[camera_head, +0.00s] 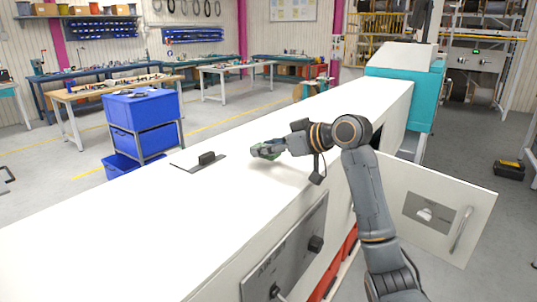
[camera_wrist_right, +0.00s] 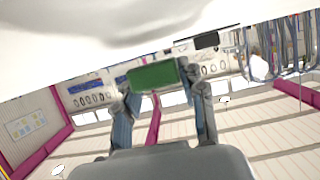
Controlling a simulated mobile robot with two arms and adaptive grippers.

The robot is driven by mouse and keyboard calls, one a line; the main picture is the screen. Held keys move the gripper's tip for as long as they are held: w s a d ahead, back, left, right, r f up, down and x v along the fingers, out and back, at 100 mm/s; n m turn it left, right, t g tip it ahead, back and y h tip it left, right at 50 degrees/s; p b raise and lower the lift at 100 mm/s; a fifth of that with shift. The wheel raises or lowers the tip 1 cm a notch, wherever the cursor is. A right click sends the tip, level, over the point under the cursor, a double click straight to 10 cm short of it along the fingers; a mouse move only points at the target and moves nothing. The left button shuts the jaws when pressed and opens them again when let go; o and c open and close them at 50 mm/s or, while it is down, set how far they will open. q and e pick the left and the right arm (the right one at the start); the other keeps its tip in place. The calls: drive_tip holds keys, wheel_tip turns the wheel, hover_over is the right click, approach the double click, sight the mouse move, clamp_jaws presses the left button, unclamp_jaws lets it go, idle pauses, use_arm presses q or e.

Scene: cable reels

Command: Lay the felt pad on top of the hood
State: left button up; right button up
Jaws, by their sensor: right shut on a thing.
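The hood (camera_head: 120,235) is the long white flat-topped cover running from the lower left to the back right. My right gripper (camera_head: 259,151) is over the hood's top, pointing left. It is shut on a green felt pad (camera_wrist_right: 153,77), which the right wrist view shows between the two fingers (camera_wrist_right: 164,88). In the head view only a little of the pad's green shows among the fingers. I cannot tell whether the pad touches the hood's surface. My left gripper is not in view.
A dark handle (camera_head: 207,158) on a thin grey plate stands on the hood, left of my right gripper. An open white door (camera_head: 462,205) hangs at the hood's right side. Blue bins (camera_head: 140,107) stand beyond the hood. The near part of the hood's top is clear.

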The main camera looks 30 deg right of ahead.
wheel_tip(320, 180, down, 2)
drive_tip(key=shift+f, duration=0.1)
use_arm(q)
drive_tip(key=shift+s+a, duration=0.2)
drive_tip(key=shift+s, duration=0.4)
use_arm(e)
drive_tip(key=shift+d, duration=0.1)
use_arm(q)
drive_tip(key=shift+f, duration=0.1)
use_arm(e)
drive_tip(key=shift+f, duration=0.15)
drive_tip(key=o, duration=0.8)
drive_tip(key=shift+o, duration=0.2)
